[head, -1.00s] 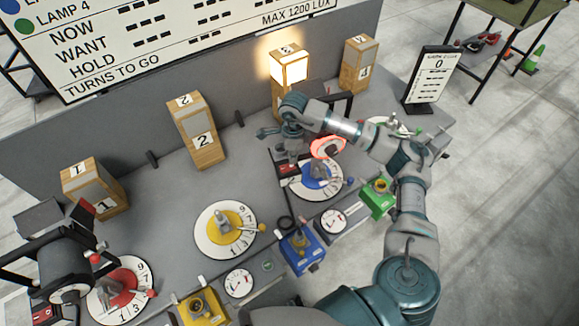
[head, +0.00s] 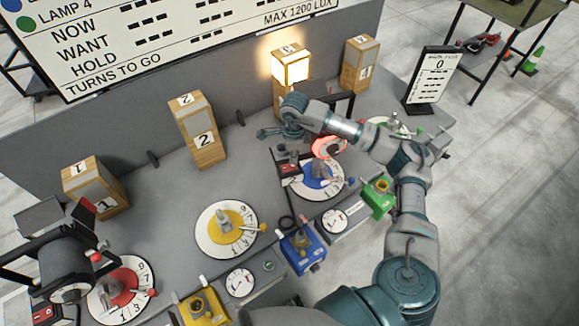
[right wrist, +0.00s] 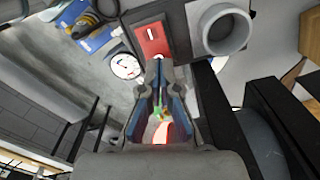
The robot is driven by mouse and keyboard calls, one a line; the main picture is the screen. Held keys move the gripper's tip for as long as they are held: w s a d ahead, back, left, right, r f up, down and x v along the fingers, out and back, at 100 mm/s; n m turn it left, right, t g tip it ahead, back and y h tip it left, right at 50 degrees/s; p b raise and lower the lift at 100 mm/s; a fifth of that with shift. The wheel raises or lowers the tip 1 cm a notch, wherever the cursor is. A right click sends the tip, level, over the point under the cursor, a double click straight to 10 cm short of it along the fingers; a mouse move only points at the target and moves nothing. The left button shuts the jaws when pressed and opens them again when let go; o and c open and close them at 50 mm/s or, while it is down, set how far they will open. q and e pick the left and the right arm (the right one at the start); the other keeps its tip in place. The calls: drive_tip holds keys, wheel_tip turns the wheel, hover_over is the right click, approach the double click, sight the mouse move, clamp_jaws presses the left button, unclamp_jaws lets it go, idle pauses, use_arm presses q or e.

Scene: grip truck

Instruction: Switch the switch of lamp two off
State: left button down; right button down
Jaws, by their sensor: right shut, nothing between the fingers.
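Lamp two (head: 200,135) is a wooden block marked 2 at the back of the bench, and its front looks unlit. The yellow dial (head: 220,240) is in front of it. A yellow switch box (head: 204,308) stands at the front edge of the bench, partly cut off; its lever position is too small to tell. My right gripper (head: 290,188) is shut and empty, pointing down beside the blue dial, behind the blue switch box. Its fingers (right wrist: 160,75) are together in the right wrist view. My left gripper (head: 50,300) is at the lower left, by the red dial; its fingertips are unclear.
Lamp three (head: 291,68) glows. Lamp one (head: 97,188) and lamp four (head: 358,65) look unlit. The blue switch box (head: 302,255) and green switch box (head: 379,197) line the front edge. My right arm crosses above the bench's right side.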

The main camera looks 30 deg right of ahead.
drive_tip(key=shift+a+f, duration=0.1)
drive_tip(key=shift+a, duration=0.15)
drive_tip(key=shift+f, duration=0.1)
drive_tip(key=shift+d+f+b, duration=0.3)
drive_tip(key=shift+d, duration=0.05)
drive_tip(key=shift+d+f, duration=0.1)
drive_tip(key=shift+f, duration=0.05)
use_arm(q)
drive_tip(key=shift+a+f, duration=0.25)
drive_tip(key=shift+f, duration=0.3)
